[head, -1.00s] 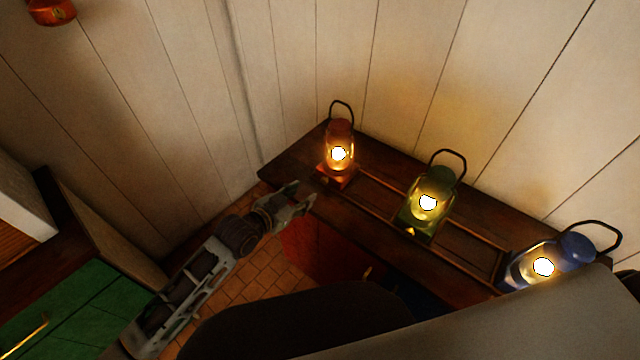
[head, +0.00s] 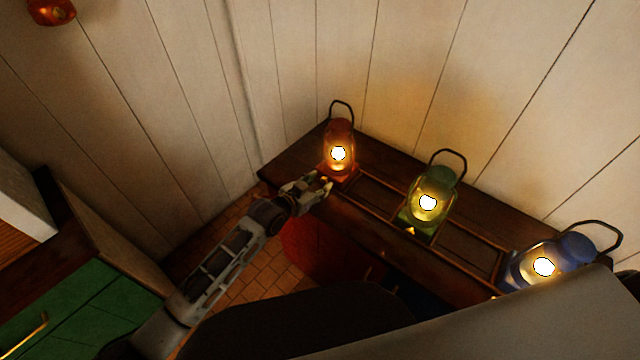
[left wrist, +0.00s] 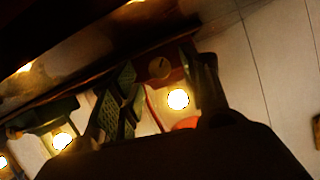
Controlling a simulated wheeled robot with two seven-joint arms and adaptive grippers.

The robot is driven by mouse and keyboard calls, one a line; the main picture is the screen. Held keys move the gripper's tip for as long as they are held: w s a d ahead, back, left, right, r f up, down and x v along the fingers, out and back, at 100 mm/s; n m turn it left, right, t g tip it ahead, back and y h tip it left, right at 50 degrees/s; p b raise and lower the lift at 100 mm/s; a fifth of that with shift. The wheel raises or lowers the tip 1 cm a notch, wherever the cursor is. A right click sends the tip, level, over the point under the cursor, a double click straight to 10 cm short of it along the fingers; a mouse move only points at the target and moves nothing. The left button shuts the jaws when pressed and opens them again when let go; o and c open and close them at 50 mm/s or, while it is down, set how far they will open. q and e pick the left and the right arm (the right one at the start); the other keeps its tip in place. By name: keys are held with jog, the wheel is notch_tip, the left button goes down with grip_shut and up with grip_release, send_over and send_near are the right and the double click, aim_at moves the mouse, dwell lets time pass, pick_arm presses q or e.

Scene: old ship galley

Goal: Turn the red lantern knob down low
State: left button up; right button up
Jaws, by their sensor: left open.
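The red lantern (head: 340,132) stands lit at the far left end of the dark shelf, with its handle up. My left gripper (head: 316,187) is open at the lantern's front base. In the left wrist view the red lantern (left wrist: 185,123) lies beyond the fingers with its bright flame. A small round brass-coloured knob (left wrist: 159,68) shows between the two fingertips of my left gripper (left wrist: 157,62). I cannot tell whether either finger touches it. In the head view the knob is mostly hidden by the gripper. My right gripper is not in view.
A lit green lantern (head: 432,190) and a lit blue lantern (head: 575,247) stand to the right on the same shelf (head: 290,165). A plank wall rises close behind. A green cabinet (head: 85,305) stands at the lower left. Tiled floor shows below my left arm.

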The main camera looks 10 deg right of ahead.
pick_arm(q)
jog(key=shift+x, duration=0.75)
jog(key=shift+w+d, duration=0.1)
jog(key=c, duration=1)
grip_shut()
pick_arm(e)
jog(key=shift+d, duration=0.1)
